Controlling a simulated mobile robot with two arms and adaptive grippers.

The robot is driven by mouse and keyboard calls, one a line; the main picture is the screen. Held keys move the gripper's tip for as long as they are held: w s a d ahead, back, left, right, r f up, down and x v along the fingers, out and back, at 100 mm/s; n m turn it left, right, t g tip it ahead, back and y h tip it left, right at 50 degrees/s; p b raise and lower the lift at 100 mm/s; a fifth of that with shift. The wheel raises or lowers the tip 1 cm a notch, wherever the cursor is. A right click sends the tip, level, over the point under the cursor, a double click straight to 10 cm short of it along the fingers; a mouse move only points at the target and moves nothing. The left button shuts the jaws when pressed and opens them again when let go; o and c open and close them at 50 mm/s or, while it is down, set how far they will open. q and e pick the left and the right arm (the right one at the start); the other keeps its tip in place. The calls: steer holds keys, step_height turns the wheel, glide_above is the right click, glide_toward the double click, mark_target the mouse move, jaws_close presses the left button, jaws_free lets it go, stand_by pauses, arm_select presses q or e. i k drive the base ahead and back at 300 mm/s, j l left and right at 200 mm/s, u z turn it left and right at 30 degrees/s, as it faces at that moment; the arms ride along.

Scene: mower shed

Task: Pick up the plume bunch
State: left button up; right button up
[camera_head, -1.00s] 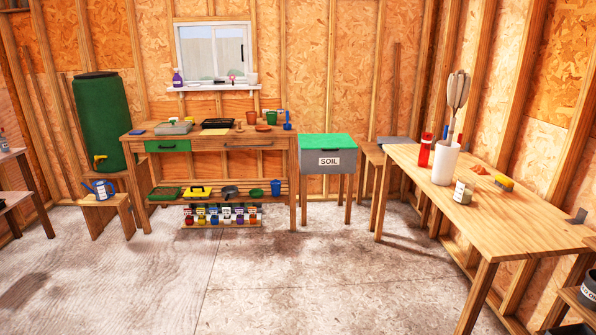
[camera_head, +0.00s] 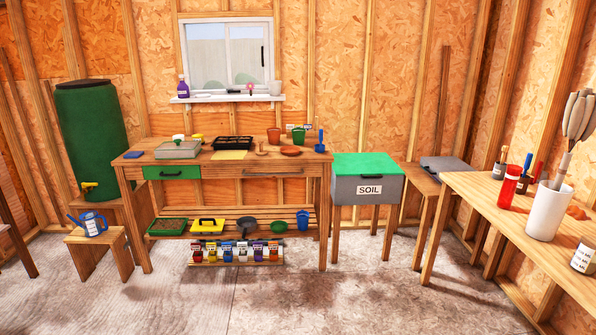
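The plume bunch (camera_head: 576,118) is a cluster of grey-beige feathery heads on thin stems. It stands upright, leaning slightly, in a tall white cylindrical vase (camera_head: 549,211) on the wooden table at the right. The lower stems are hidden inside the vase. Neither of my grippers shows in the head view.
The right table (camera_head: 470,190) also holds a red bottle (camera_head: 509,187), a cup of tools (camera_head: 500,165) and a labelled can (camera_head: 584,255). A potting bench (camera_head: 200,172) and a soil bin (camera_head: 368,187) stand along the back wall. The concrete floor (camera_head: 350,300) in front is clear.

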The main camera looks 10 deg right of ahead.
mark_target(579, 123)
steer(key=i+l+z, duration=0.1)
steer(key=i+z, duration=0.7)
steer(key=i+j+z, duration=0.15)
steer(key=i+z, duration=0.3)
steer(key=i+j+z, duration=0.4)
steer(key=k+l, duration=0.1)
